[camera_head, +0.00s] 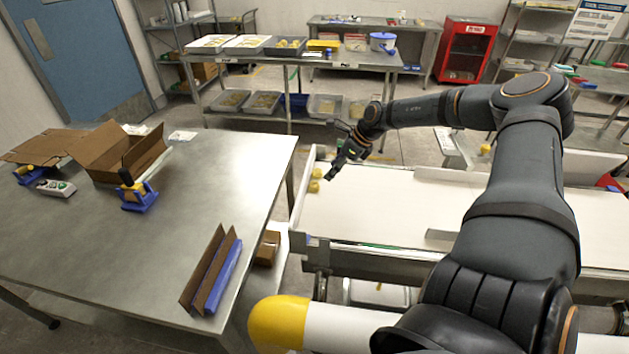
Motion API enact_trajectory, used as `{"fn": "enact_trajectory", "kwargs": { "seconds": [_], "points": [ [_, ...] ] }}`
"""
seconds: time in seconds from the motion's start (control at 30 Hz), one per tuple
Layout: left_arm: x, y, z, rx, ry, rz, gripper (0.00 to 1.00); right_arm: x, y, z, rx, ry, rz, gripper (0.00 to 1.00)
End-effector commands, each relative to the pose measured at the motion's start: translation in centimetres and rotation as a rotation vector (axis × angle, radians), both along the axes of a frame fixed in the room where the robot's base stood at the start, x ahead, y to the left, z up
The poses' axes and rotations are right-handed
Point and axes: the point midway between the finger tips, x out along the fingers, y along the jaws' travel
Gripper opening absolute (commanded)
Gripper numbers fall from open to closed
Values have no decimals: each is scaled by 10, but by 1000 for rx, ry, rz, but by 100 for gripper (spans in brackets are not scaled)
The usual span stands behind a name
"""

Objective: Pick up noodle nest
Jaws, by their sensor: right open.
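Two small yellow noodle nests sit at the left end of the white belt (400,212), close to its raised side edge. One nest (316,173) lies farther back and the other nest (314,187) lies just in front of it. Another small yellow piece (485,149), possibly a nest, lies farther back on the right. My right gripper (333,172) is open, just right of the two nests and over the belt end. It looks empty. Whether it touches a nest cannot be told. My left gripper is not in view.
A steel table (150,245) stands left of the belt, with an open cardboard box (108,158), blue tape dispensers and a blue-and-brown stack (212,270). A back table (270,58) holds trays. The middle of the belt is largely clear under my right arm.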

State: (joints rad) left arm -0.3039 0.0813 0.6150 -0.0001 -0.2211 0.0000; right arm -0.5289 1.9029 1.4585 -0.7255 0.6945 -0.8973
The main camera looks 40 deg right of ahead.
Motion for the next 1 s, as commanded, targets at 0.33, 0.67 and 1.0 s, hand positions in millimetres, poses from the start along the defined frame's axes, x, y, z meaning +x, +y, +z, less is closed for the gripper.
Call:
{"fn": "enact_trajectory", "kwargs": {
  "seconds": [0.33,0.67,1.0],
  "points": [
    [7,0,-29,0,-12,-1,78,18,9,-36,-1,-1,-4,54],
    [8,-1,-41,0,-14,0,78,33,21,-62,-4,2,-1,54],
    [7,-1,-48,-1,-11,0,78,44,26,-78,0,-2,-4,54]
  ]
}}
